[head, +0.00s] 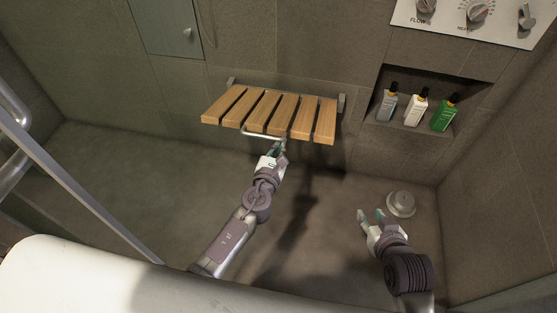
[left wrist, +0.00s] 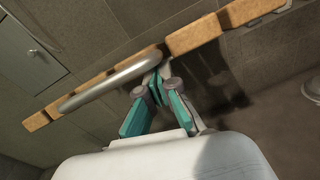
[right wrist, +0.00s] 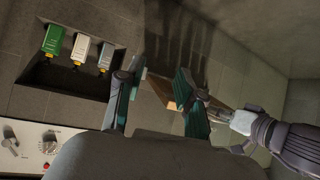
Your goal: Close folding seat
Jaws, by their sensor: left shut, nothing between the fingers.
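The folding seat (head: 238,105) has wooden slats and is mounted on the tiled wall. It is folded down, its slats sticking out from the wall. A metal bar (head: 262,135) runs along its front edge; the bar also shows in the left wrist view (left wrist: 105,85). My left gripper (head: 281,147) is shut and empty at the front edge, by the right end of the bar. Its fingertips (left wrist: 157,88) overlap the bar's end in the left wrist view; whether they touch is unclear. My right gripper (head: 371,215) is open and empty, low and to the right, away from the seat.
A wall niche (head: 410,129) right of the seat holds several bottles, including a green one (head: 445,115). A control panel (head: 475,20) is above it. A round fixture (head: 401,204) is near my right gripper. A metal rail (head: 75,185) and white edge (head: 70,275) are in front.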

